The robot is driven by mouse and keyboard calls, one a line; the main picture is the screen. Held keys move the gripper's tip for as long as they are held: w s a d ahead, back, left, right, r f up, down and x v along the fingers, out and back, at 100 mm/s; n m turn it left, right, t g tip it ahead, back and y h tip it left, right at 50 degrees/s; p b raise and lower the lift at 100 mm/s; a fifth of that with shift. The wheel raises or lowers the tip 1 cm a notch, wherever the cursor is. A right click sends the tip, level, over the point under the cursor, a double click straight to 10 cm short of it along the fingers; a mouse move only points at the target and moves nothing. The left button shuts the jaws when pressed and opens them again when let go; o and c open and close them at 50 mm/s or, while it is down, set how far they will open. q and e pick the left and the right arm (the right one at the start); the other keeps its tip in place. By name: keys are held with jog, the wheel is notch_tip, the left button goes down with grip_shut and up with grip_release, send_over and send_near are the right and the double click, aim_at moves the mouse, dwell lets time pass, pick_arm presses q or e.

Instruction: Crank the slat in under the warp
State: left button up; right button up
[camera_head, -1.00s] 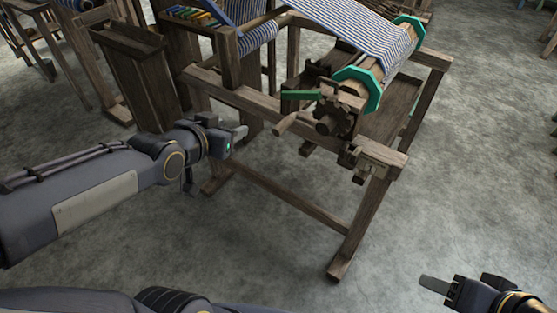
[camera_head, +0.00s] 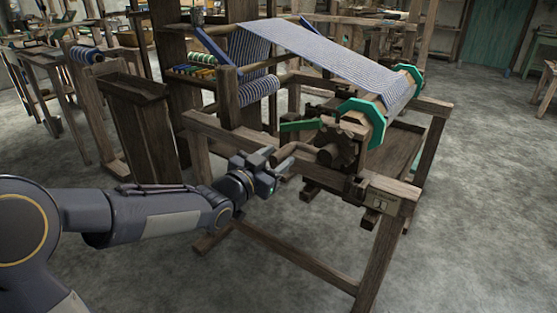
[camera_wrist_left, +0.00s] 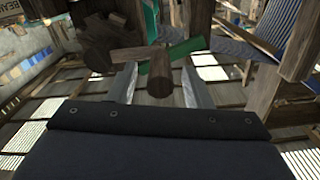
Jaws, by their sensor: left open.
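The loom's crank has a wooden handle (camera_head: 285,163) that sticks out to the left, below a green lever (camera_head: 298,126) and beside a toothed wheel (camera_head: 338,146). My left gripper (camera_head: 273,165) is open at the handle's end. In the left wrist view, the handle's round end (camera_wrist_left: 160,85) shows between the two fingers (camera_wrist_left: 158,88); I cannot tell whether they touch it. The blue-and-white striped warp (camera_head: 325,52) runs to the roller with green end rings (camera_head: 362,115). I cannot make out the slat. My right gripper is out of view.
The loom's wooden frame rail (camera_head: 240,137) runs close behind my left gripper. A tall narrow wooden box (camera_head: 145,125) stands to the left. The grey floor at the right is open.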

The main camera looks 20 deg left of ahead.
pick_arm(q)
jog(key=shift+w+d, duration=0.25)
jog(key=shift+w, duration=0.4)
grip_shut()
jog(key=shift+r+m, duration=0.35)
jog(key=shift+m, duration=0.05)
